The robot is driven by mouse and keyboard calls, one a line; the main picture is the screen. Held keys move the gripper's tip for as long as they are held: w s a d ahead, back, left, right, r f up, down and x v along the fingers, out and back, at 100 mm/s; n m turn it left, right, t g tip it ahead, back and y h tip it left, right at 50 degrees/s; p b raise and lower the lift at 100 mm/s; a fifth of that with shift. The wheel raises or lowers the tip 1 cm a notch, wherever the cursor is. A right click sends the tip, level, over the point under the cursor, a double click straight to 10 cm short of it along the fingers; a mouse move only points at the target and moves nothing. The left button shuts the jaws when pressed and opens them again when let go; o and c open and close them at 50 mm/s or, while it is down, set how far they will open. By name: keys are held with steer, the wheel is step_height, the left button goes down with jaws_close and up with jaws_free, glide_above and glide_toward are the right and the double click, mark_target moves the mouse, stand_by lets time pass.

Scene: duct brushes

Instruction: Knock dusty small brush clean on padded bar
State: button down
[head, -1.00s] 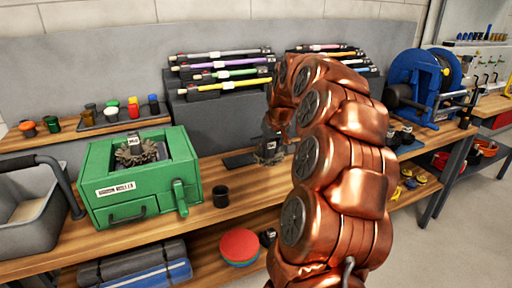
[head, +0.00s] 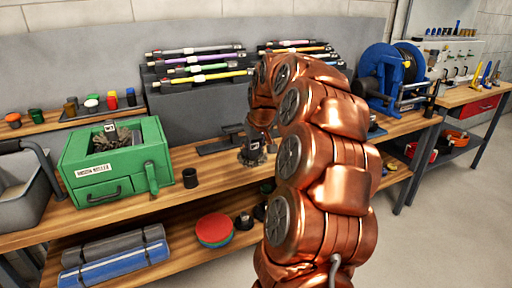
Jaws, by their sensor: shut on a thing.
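A small brush (head: 252,156) with grey-brown bristles and a pale tag hangs at the end of my copper arm, over the middle of the bench. My gripper (head: 250,138) is shut on it, mostly hidden behind my arm links. A dark curved bar (head: 26,145), which looks like the padded bar, spans the grey bin (head: 22,203) at the far left, well apart from the brush. A second, larger bristly brush (head: 112,138) with a tag sits in the top of the green box (head: 143,160).
A flat dark piece (head: 220,145) lies left of the held brush. A rack of coloured rods (head: 200,95) stands behind, a blue reel (head: 385,80) to the right. The lower shelf holds rolls and round discs (head: 214,229).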

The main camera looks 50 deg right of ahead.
steer(key=w+a+f+n, duration=0.1)
steer(key=w+a+f, duration=0.1)
steer(key=a, duration=1)
steer(key=w+a+f+n+y, duration=0.1)
steer(key=w+a, duration=0.3)
steer(key=a, duration=0.7)
steer(key=w+a+f+n, duration=0.1)
steer(key=w+a+f, duration=0.2)
steer(key=a, duration=0.9)
steer(key=shift+w+a+f+n, duration=0.3)
steer(key=shift+w+f+n, duration=0.1)
steer(key=shift+f, duration=0.15)
